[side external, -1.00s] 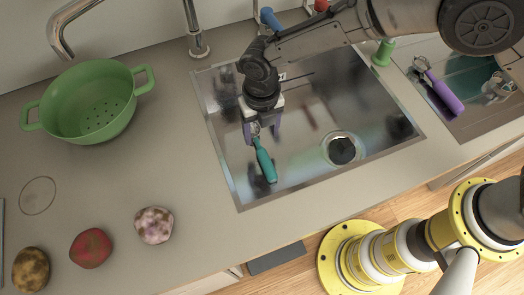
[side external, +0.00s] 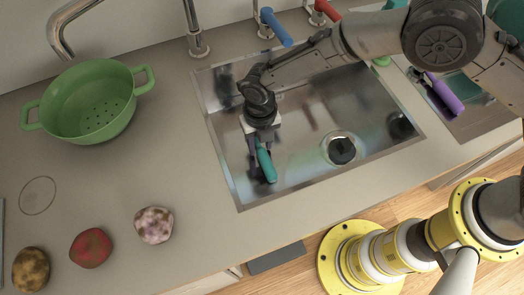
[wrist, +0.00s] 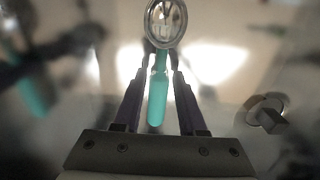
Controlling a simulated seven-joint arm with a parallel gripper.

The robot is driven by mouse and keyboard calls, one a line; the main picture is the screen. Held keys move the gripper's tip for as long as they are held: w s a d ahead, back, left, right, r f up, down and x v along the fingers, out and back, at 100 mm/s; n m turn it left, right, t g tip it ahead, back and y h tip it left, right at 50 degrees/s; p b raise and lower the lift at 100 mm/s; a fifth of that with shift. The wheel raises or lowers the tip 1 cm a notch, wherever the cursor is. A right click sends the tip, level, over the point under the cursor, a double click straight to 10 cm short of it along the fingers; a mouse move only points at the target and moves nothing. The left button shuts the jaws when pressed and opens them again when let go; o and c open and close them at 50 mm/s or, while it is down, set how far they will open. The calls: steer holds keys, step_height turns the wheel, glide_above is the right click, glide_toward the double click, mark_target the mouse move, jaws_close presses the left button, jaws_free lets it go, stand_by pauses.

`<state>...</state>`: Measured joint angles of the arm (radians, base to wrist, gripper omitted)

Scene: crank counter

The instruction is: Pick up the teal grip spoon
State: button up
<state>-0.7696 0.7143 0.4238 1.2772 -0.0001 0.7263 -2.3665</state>
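The teal grip spoon lies in the steel sink; its teal handle (side external: 266,165) shows below my gripper in the side view, while its bowl is hidden there. In the wrist view the teal handle (wrist: 158,96) points toward my gripper and the shiny metal bowl (wrist: 166,22) is at the top. My gripper (wrist: 160,72) is open, with one finger on each side of the handle near its upper part and a narrow gap visible on both sides. In the side view my gripper (side external: 260,146) is low in the sink over the spoon.
The sink (side external: 228,178) has walls around my gripper and a dark drain (side external: 342,150) to the right. A green colander (side external: 90,100) and several potato-like items, one of them red (side external: 91,248), are on the left counter. A purple-handled tool (side external: 444,94) lies at right.

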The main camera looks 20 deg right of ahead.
jaws_close()
steer(key=shift+r, duration=0.15)
